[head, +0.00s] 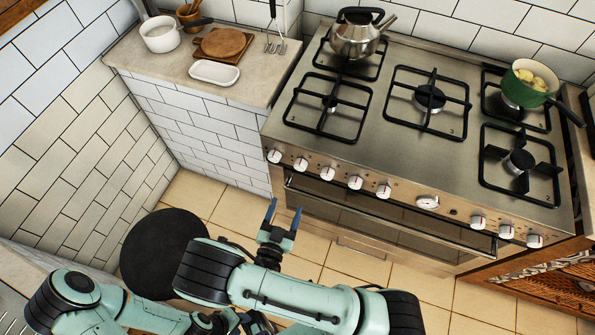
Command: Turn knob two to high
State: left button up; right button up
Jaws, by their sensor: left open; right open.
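The stove's front panel (452,207) carries a row of several white round knobs. The second knob from the left (301,164) sits near the panel's left end, beside the leftmost knob (274,155). Its marking is too small to read. My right gripper (283,215) has two blue-tipped fingers spread apart with nothing between them. It is in front of and below the knobs, apart from them, and its wrist is partly hidden by my arm. My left gripper (250,322) is low at the bottom edge, mostly hidden behind my arm; its fingers do not show clearly.
A steel kettle (356,38) stands on the back left burner, and a green pot (527,84) on the back right one with its handle sticking out. An oven handle bar (390,222) runs below the knobs. The left counter (142,67) holds a white pan (160,37) and a tray (214,73).

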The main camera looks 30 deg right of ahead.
aim_at(299, 169)
jog(key=shift+h, duration=0.3)
jog(key=x, duration=0.4)
jog(key=p+x, duration=0.1)
jog(key=x, duration=0.3)
jog(key=p+x, duration=0.1)
jog(key=x, duration=0.4)
jog(key=shift+r, duration=0.4)
jog(key=c, duration=1.1)
